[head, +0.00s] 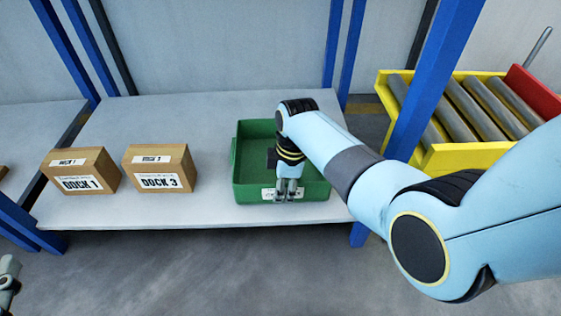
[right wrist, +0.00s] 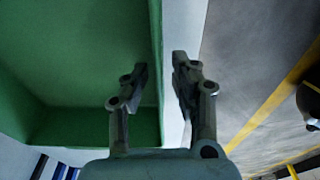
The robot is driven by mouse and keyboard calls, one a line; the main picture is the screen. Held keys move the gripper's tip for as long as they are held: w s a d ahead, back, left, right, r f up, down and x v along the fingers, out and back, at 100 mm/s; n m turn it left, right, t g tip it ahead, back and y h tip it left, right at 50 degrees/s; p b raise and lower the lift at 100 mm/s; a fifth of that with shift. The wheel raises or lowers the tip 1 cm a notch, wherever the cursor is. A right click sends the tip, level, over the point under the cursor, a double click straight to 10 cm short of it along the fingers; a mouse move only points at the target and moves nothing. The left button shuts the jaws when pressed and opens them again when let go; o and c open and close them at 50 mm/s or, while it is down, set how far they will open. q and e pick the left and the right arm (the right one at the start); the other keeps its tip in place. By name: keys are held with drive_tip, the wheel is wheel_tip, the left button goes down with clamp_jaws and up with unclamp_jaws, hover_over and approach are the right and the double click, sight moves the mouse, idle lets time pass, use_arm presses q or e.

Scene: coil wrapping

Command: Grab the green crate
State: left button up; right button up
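The green crate (head: 250,193) stands on the grey shelf, open at the top, with a white label on its front wall. My right gripper (head: 289,195) is at that front wall, pointing down. In the right wrist view its two fingers (right wrist: 160,75) are apart, one on the crate's (right wrist: 75,65) inner side and one on the outer side of the wall. Whether either finger touches the wall cannot be told. My right arm hides part of the crate's right side. A bit of my left gripper (head: 8,282) shows at the lower left edge; its fingers are not clear.
Two cardboard boxes, DOCK 1 (head: 82,172) and DOCK 3 (head: 160,168), stand left of the crate on the shelf (head: 180,215). Blue posts (head: 345,50) rise at the back and right. A yellow roller conveyor (head: 455,158) is at the right. Bare shelf lies between DOCK 3 and the crate.

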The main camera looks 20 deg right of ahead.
clamp_jaws()
idle(0.4)
